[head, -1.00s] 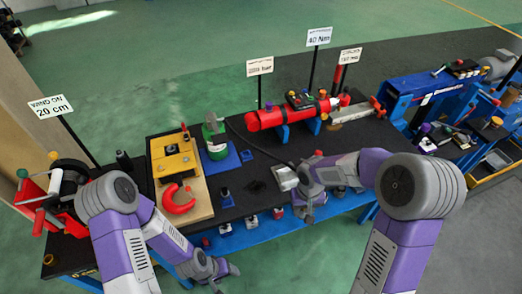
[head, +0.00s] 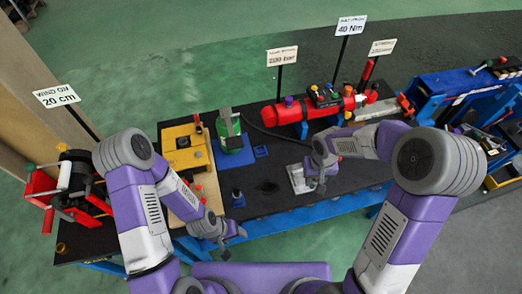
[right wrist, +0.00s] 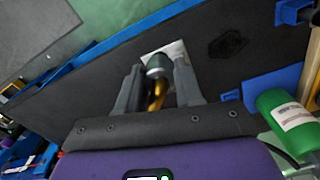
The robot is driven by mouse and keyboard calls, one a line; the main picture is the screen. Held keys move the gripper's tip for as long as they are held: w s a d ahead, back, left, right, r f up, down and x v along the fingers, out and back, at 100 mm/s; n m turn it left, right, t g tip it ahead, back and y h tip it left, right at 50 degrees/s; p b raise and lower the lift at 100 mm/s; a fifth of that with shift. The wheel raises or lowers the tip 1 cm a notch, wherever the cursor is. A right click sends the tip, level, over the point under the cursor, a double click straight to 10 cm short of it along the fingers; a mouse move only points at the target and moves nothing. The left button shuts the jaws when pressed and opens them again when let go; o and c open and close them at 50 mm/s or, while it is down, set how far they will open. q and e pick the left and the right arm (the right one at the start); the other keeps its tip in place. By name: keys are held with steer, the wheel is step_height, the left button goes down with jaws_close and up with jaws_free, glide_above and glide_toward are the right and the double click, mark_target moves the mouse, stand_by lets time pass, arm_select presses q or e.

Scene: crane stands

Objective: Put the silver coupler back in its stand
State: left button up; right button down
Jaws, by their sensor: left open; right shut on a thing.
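The silver coupler (right wrist: 158,66) shows in the right wrist view as a short grey cylinder with a curved brass part below it. My right gripper (right wrist: 157,80) is shut on it, with one finger on each side. A pale silver plate (right wrist: 175,50) lies just beyond it; I cannot tell whether the coupler touches it. In the head view the plate (head: 297,178) lies on the black table top, and my right gripper (head: 318,184) is at its right side, hiding the coupler. My left gripper (head: 236,236) is open and empty near the table's front edge.
A green bottle (head: 229,130) stands on a blue base behind. A small blue pad (head: 262,151) and a dark octagonal patch (head: 268,185) lie left of the plate. A red cylinder (head: 285,112) rests at the back. A wooden board (head: 206,186) is at left.

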steer(key=shift+s+r, duration=0.1)
steer(key=w+a+f+n, duration=0.1)
steer(key=w+a+f, duration=0.1)
steer(key=w+a, duration=0.8)
steer(key=w+a+f, duration=0.2)
steer(key=w+a, duration=0.5)
steer(key=w, duration=0.5)
steer(key=b, duration=0.4)
glide_above(261, 151)
step_height(261, 151, down, 6)
steer(key=shift+r, duration=0.25)
steer(key=shift+f, duration=0.15)
steer(key=shift+f+b, duration=0.7)
steer(key=shift+f, duration=0.35)
steer(key=c, duration=0.7)
jaws_free()
steer(key=shift+o, duration=0.2)
